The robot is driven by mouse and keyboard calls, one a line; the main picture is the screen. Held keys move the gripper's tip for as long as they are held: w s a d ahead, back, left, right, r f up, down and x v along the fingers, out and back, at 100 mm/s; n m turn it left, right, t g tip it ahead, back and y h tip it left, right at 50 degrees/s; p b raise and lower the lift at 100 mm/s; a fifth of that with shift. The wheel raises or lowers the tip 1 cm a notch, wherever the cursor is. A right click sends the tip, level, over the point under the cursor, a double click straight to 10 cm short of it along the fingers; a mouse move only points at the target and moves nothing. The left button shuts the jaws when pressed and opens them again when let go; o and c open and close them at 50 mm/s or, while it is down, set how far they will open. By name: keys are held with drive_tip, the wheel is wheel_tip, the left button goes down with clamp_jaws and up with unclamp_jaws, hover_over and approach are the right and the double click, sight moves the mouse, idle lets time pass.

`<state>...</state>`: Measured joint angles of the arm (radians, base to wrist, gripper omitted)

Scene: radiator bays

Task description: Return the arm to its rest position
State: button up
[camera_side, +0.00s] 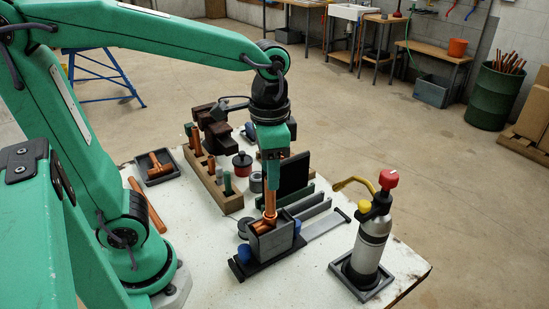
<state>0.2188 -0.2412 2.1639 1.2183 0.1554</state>
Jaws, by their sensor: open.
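My green arm reaches over the white table (205,262) from the left. My gripper (270,160) hangs pointing down from a black wrist, above a copper pipe (270,198). The jaws are open; their tips are small here, and I cannot tell whether they still surround the pipe's top. The pipe stands upright in a copper fitting held in a dark grey block (275,246), a vise-like fixture on a black base with blue knobs.
A torch cylinder (370,245) with a red knob and yellow nozzle stands right of the fixture. A wooden rack (216,184), a black upright panel (294,173) and a small tray (157,169) crowd the table behind. A loose copper pipe (148,205) lies near my base. Open floor lies beyond.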

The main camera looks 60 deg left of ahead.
drive_tip(key=shift+r, duration=0.65)
drive_tip(key=s+a+n+t, duration=0.4)
drive_tip(key=a+t, duration=0.1)
drive_tip(key=a, duration=0.1)
drive_tip(key=shift+s+t, duration=0.3)
idle(1.2)
